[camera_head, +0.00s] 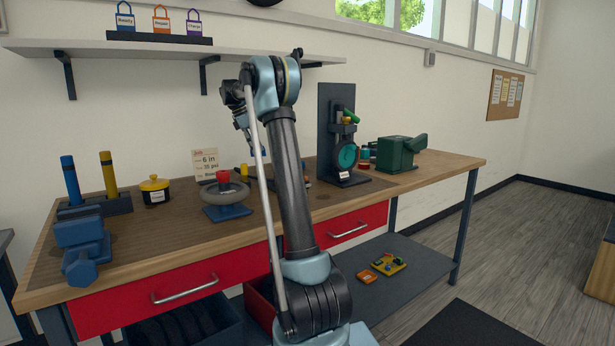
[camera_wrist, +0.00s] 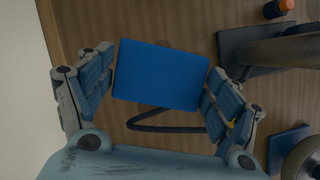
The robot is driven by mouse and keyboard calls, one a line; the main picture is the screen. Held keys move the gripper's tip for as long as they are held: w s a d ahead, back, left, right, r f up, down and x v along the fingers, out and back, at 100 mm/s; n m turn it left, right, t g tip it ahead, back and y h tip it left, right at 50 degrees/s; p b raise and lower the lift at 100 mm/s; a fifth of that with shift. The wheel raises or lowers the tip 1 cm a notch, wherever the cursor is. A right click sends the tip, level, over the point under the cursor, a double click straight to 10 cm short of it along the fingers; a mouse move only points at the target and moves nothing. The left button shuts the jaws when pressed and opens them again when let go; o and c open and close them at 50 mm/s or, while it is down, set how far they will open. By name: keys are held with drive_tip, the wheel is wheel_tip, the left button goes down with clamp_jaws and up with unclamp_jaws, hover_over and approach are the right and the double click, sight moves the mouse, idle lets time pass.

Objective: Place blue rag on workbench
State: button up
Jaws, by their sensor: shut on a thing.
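The blue rag (camera_wrist: 160,76) is a flat, saturated blue rectangle in the middle of the wrist view, slightly tilted. My gripper (camera_wrist: 160,70) is shut on it, one finger at its left edge and one at its right. The workbench (camera_head: 440,166) has a brown wooden top and red drawers in the head view. Its wood grain shows behind the rag in the wrist view (camera_wrist: 150,20). The gap between rag and benchtop cannot be judged. In the head view my arm hides the rag and most of the gripper.
The benchtop holds a blue vise (camera_head: 82,248), a yellow-lidded pot (camera_head: 155,190), a round grey fixture (camera_head: 226,197), an upright dark stand (camera_head: 338,135) and a green machine (camera_head: 397,152). A dark loop (camera_wrist: 165,127) lies below the rag. The right end of the bench is fairly clear.

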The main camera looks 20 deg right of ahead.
sight(260, 176)
wheel_tip(260, 176, down, 10)
drive_tip(key=shift+a+r, duration=0.1)
idle(0.4)
drive_tip(key=o, duration=1)
drive_tip(key=v, duration=1.2)
drive_tip(key=shift+r, duration=0.1)
drive_tip(key=shift+s, duration=0.1)
